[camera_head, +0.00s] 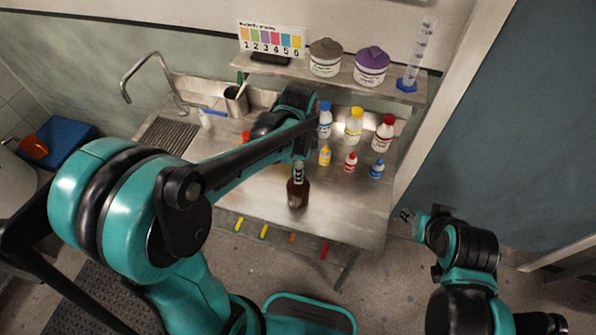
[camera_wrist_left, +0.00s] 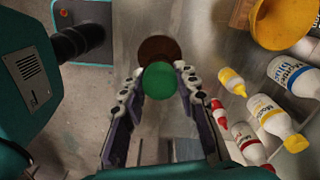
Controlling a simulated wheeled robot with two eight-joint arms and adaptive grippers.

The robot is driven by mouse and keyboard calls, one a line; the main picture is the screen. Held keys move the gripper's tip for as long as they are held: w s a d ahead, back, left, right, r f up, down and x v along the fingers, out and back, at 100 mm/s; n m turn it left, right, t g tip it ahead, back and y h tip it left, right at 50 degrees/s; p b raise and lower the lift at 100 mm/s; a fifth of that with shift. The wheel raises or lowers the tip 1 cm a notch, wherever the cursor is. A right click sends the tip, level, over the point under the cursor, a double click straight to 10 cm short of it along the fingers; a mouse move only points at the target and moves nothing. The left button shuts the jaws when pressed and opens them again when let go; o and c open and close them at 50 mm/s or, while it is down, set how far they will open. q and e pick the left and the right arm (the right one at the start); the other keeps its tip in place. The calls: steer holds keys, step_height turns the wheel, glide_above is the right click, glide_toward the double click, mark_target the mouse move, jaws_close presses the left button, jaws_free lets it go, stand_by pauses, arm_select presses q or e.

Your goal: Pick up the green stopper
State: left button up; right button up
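The green stopper (camera_wrist_left: 159,81) shows in the left wrist view between the two fingertips of my left gripper (camera_wrist_left: 159,74). The fingers press close on both its sides, with no clear gap. Behind it is the round top of the brown bottle (camera_wrist_left: 157,48). In the head view the brown bottle (camera_head: 297,195) stands upright near the table's front edge, with my left gripper (camera_head: 298,172) directly above it. The stopper is hidden there, and I cannot tell whether it still touches the bottle. My right gripper (camera_head: 407,215) is off the table's right side, its fingers too small to read.
Blue-capped (camera_head: 324,120), yellow-capped (camera_head: 353,127) and red-capped (camera_head: 383,134) white bottles stand at the table's right, with small dropper bottles (camera_head: 350,162) before them. A shelf (camera_head: 300,72) with tubs runs behind. A sink (camera_head: 165,137) and metal cup (camera_head: 236,100) are at the left.

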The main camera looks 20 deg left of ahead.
arm_select(q)
steer(key=shift+r, duration=0.15)
step_height(320, 180, up, 4)
steer(key=shift+r+p, duration=0.15)
steer(key=shift+p, duration=0.5)
steer(key=d+r+p, duration=0.1)
steer(key=d+r, duration=0.5)
steer(key=d, duration=0.5)
steer(key=shift+s+d+r, duration=0.25)
steer(key=shift+d, duration=0.15)
step_height(320, 180, up, 5)
steer(key=p, duration=0.4)
